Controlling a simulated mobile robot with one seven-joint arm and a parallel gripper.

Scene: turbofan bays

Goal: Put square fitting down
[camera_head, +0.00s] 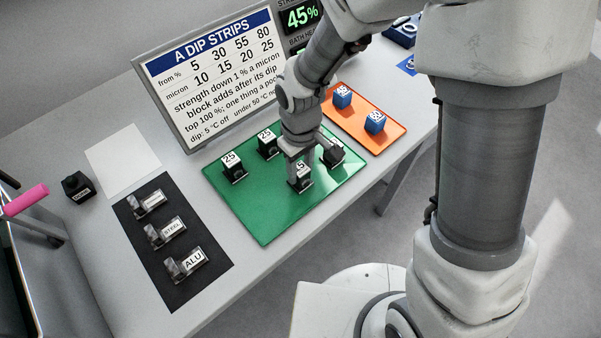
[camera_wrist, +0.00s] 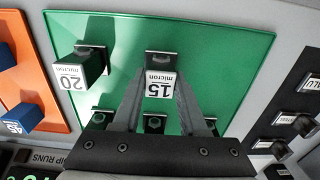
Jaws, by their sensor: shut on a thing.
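A dark block with a white "15 micron" label (camera_head: 301,185) is in my gripper; I take it as the square fitting. In the wrist view this block (camera_wrist: 160,86) sits between the two fingers, label toward the camera. My gripper (camera_wrist: 158,84) is shut on it, over the green tray (camera_head: 265,225). The block is upright at or just above the tray surface; I cannot tell whether it touches. In the head view my gripper (camera_head: 298,163) comes down from above and partly hides it.
Labelled dark blocks stand on the tray: two "25" (camera_head: 233,170) (camera_head: 268,148) and one "20" (camera_wrist: 88,65). An orange tray (camera_head: 385,140) with blue blocks lies right. A black mat (camera_head: 185,285) with metal pieces and a sign (camera_head: 215,75) are nearby. The tray's front is clear.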

